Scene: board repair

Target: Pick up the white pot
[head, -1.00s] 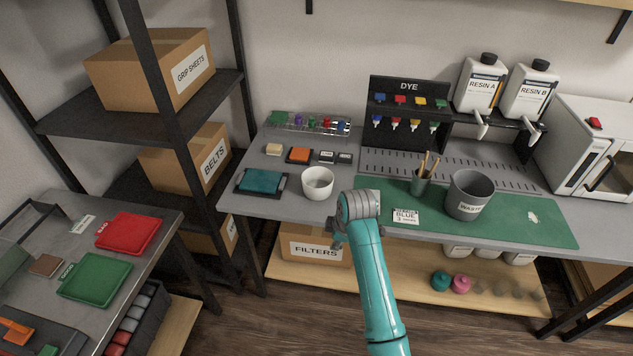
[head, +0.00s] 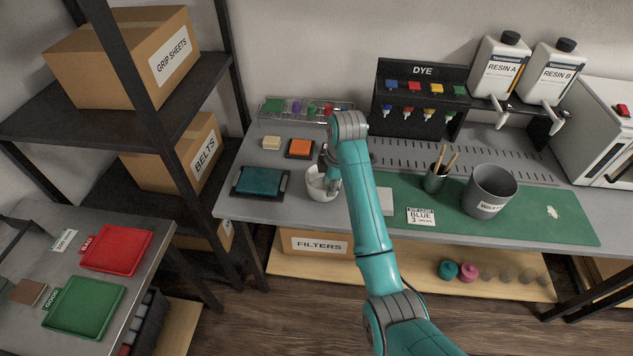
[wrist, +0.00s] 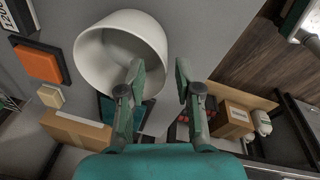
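The white pot (head: 318,191) stands upright on the grey bench near its front edge, left of the green mat. In the head view my gripper (head: 331,178) is at the pot's right side, and my arm hides part of that side. In the wrist view the pot (wrist: 97,52) is at upper left with its hollow inside showing. The two fingers of my gripper (wrist: 158,68) are apart, with the right side of the pot's rim between them in the picture. The left finger overlaps the pot's opening. I cannot tell whether either finger touches the pot.
A teal pad (head: 260,182) lies left of the pot, with an orange block (head: 299,147) behind it. A grey waste bin (head: 489,190) and a tool cup (head: 434,180) stand on the green mat (head: 540,224). A wire rack (head: 307,108) stands at the back.

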